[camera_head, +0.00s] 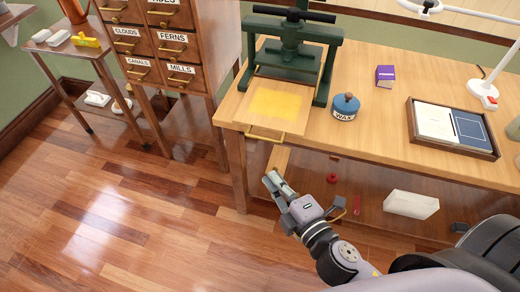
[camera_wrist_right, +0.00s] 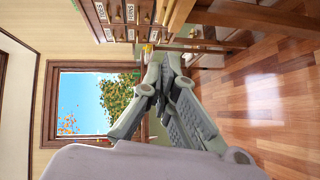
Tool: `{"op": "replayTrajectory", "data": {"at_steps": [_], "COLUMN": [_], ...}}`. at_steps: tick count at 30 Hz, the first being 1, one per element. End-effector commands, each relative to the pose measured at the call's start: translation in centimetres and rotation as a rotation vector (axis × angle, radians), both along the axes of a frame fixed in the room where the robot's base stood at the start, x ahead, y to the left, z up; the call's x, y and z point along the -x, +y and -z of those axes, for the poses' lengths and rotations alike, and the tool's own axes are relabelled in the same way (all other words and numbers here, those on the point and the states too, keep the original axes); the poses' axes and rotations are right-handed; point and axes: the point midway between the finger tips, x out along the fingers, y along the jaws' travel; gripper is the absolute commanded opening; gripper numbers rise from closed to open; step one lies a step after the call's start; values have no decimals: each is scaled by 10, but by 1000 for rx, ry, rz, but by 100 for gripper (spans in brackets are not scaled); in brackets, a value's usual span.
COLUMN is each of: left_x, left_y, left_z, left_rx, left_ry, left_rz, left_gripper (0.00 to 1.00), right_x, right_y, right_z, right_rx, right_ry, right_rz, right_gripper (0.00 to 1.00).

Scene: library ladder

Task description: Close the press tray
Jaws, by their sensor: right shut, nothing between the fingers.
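The green press (camera_head: 291,50) stands at the left end of the wooden table. Its pale wooden press tray (camera_head: 251,114) with a yellow patch on it sticks out toward me, past the table's front edge. The tray has a brass handle (camera_head: 266,136) along its front. My right gripper (camera_head: 270,180) is shut and empty, in front of the table and below the handle in the picture, apart from it. Its closed fingers also show in the right wrist view (camera_wrist_right: 163,62). My left gripper is not in view.
On the table (camera_head: 385,115) are a blue wax tin (camera_head: 345,107), a purple box (camera_head: 385,76), a framed tray (camera_head: 412,125) and a white lamp (camera_head: 483,91). A labelled drawer cabinet (camera_head: 170,45) stands left of the press. The floor (camera_head: 120,190) at left is clear.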

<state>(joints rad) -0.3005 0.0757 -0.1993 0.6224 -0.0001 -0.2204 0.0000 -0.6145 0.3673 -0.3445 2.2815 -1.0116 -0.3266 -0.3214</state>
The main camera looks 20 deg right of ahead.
Motion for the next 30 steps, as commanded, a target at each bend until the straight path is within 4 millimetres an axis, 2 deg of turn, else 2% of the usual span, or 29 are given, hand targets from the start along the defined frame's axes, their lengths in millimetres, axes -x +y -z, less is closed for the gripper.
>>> {"op": "replayTrajectory", "data": {"at_steps": [5,14,15,22,30], "left_x": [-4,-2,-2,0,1], "left_y": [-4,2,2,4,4], "left_z": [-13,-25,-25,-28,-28], "left_rx": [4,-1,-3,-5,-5], "left_ry": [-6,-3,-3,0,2], "left_rz": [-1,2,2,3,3], "left_gripper": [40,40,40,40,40], "right_x": [-31,-88,-93,-113,-117], "right_y": [6,17,12,-2,-5], "right_z": [0,9,12,18,20], "right_rx": [1,-1,2,0,-3], "right_ry": [-3,-2,0,1,2], "right_rz": [0,1,2,0,1], "right_gripper": [0,0,0,0,0]}}
